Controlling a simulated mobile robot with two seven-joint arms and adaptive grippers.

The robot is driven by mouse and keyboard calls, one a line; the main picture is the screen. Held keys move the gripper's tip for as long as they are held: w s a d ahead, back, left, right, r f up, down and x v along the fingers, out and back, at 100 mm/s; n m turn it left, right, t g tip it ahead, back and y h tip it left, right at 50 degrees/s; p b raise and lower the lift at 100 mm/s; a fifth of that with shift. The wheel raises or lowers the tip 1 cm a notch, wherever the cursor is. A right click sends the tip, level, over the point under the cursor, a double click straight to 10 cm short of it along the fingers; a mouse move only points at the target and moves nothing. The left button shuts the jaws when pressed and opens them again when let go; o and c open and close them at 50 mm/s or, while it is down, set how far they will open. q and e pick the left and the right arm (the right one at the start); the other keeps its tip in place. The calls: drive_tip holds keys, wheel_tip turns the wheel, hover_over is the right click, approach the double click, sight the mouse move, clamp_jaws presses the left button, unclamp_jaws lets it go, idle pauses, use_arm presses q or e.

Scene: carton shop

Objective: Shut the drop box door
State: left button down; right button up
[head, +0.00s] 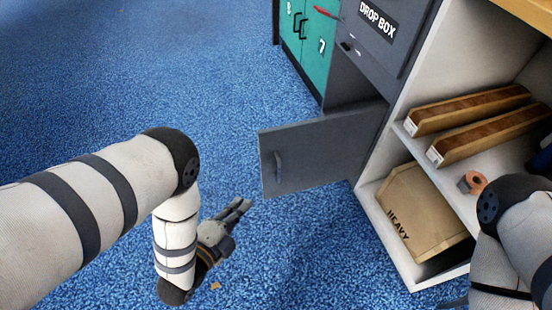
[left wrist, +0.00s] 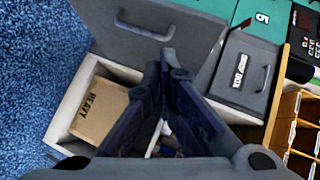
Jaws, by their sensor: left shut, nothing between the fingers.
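The drop box (head: 360,55) is a dark grey cabinet labelled DROP BOX, and it also shows in the left wrist view (left wrist: 240,72). Its lower grey door (head: 325,150) stands wide open, swung out over the blue floor, with a handle (head: 278,168) near its free edge. The door also shows at the top of the left wrist view (left wrist: 185,35). My left gripper (head: 244,205) is shut and empty, just left of and below the door's free edge, apparently apart from it. My right gripper is out of view; only part of its arm shows at lower right.
A white shelf unit (head: 372,215) stands right of the drop box. It holds long brown cartons (head: 480,108), a tape roll (head: 472,183) and a carton marked HEAVY (head: 425,210). Teal lockers (head: 309,40) stand at the back.

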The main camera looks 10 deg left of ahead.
use_arm(q)
drive_tip(key=w+d+r+m+t+h+b, duration=0.1)
drive_tip(key=w+d+r+m+t, duration=0.1)
drive_tip(key=w+r+m+t, duration=0.15)
drive_tip(key=b, duration=0.2)
approach(277, 136)
drive_tip(key=d, duration=0.3)
drive_tip(key=w, duration=0.1)
drive_tip(key=w+a, duration=0.1)
drive_tip(key=w, duration=0.1)
drive_tip(key=w+a+b, duration=0.1)
drive_tip(key=shift+w, duration=0.3)
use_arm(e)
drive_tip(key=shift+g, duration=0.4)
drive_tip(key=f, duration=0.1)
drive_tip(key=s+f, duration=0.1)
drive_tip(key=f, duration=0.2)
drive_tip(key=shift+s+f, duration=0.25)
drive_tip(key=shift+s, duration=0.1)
